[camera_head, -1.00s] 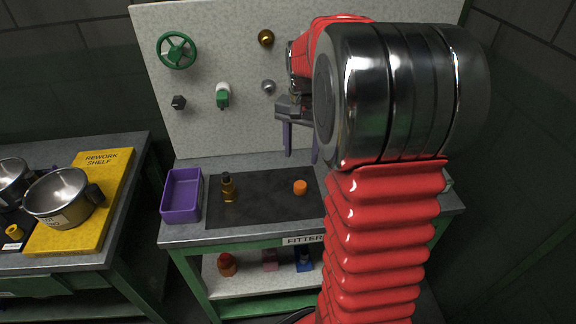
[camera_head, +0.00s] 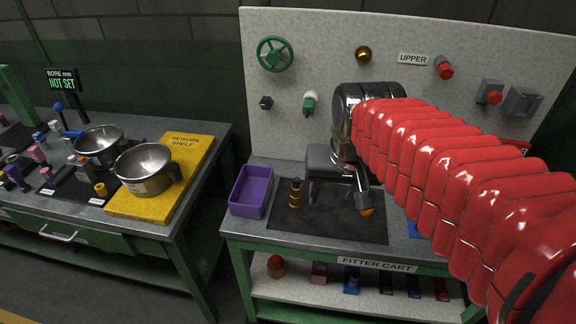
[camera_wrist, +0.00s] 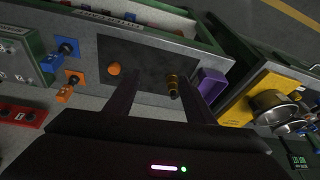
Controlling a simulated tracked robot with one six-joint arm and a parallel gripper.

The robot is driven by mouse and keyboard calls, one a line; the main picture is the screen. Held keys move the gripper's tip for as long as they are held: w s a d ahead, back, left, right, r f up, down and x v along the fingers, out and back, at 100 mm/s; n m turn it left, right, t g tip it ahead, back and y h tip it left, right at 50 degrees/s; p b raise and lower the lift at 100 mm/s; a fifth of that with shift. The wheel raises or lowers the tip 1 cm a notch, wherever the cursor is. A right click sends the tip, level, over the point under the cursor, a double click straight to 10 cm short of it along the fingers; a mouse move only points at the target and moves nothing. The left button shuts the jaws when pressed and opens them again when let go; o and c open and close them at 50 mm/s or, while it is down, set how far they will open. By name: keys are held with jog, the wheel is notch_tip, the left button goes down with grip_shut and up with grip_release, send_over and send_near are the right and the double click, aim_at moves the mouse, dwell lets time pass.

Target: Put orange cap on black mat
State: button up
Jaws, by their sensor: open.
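The small orange cap (camera_head: 367,212) sits on the black mat (camera_head: 322,226) near its right end, partly hidden by my gripper in the head view. In the wrist view the cap (camera_wrist: 114,69) lies on the mat (camera_wrist: 143,50), just outside the left finger. A brass fitting (camera_head: 295,192) stands on the mat to the left; in the wrist view this fitting (camera_wrist: 173,86) shows near the right finger.
A purple bin (camera_head: 251,192) stands left of the mat. The pegboard wall (camera_head: 330,60) with a green wheel (camera_head: 275,53) and knobs rises behind. A yellow rework shelf (camera_head: 160,205) with steel pots is on the left bench. Blue and orange parts lie beyond the cap in the wrist view.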

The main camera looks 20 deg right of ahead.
jog(key=s+a+f+n+t, duration=0.1)
jog(key=s+a+n, duration=0.2)
jog(key=s+a, duration=0.2)
jog(key=shift+s+a+n+t+y, duration=0.2)
jog(key=shift+s+n+t+y, duration=0.15)
jog(key=shift+s, duration=0.45)
